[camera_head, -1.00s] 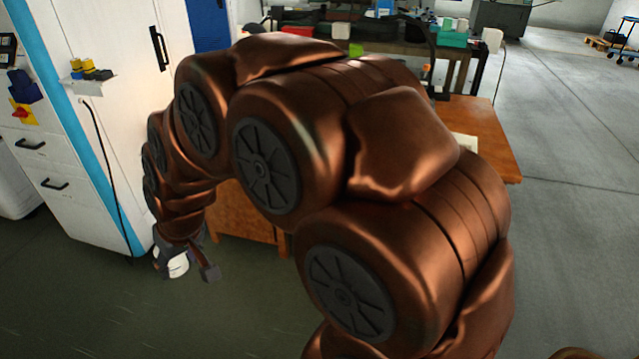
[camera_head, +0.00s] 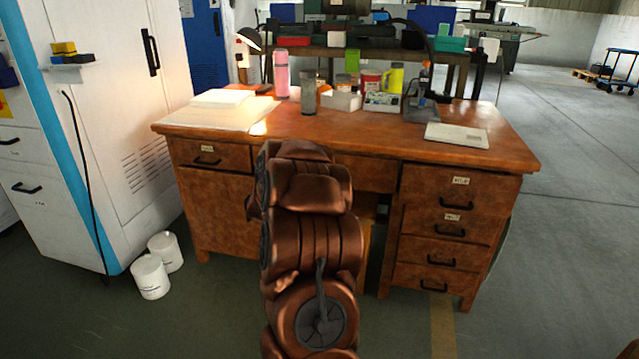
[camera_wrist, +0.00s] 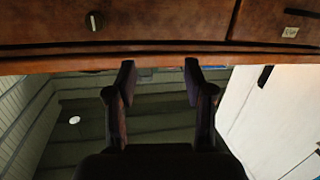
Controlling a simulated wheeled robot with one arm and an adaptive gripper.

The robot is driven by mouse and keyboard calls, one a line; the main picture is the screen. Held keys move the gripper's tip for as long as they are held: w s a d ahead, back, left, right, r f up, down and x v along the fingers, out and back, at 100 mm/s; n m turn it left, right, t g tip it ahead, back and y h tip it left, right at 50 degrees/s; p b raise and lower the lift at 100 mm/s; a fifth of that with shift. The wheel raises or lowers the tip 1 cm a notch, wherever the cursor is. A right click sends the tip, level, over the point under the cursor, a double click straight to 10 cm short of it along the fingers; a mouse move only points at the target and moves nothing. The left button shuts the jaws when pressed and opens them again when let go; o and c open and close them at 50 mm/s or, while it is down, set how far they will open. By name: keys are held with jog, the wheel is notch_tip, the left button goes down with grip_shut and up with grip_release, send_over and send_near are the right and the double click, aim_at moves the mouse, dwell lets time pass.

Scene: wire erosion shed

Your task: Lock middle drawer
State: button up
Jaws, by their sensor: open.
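The middle drawer (camera_head: 368,173) is the wide front under the middle of the wooden desktop, and it looks closed. My arm hides much of it in the head view. The wrist view is upside down and shows the drawer front (camera_wrist: 165,20) along the top. A small round lock knob (camera_wrist: 95,20) with a pale upright mark sits on that front. My gripper (camera_wrist: 160,72) is open and empty, its two fingers pointing at the desk edge. The knob lies beyond the left finger, apart from it. In the head view my gripper is hidden behind my arm.
The desk (camera_head: 330,130) holds a pink bottle (camera_head: 281,75), a grey tumbler (camera_head: 308,92), a yellow bottle and papers. Labelled drawers (camera_head: 450,220) stand on the right. A white cabinet (camera_head: 110,110) and two white tubs (camera_head: 150,277) are at left. Floor on the right is clear.

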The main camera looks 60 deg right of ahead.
jog(key=s+d+f+m+g+h+b, duration=0.2)
jog(key=s+d+f+h, duration=0.1)
jog(key=s+d, duration=0.35)
jog(key=shift+b+x, duration=0.85)
jog(key=shift+x, duration=3.4)
jog(key=shift+w+a+f, duration=0.1)
jog(key=shift+w+f, duration=0.05)
jog(key=shift+f, duration=0.05)
jog(key=shift+c, duration=0.3)
grip_shut()
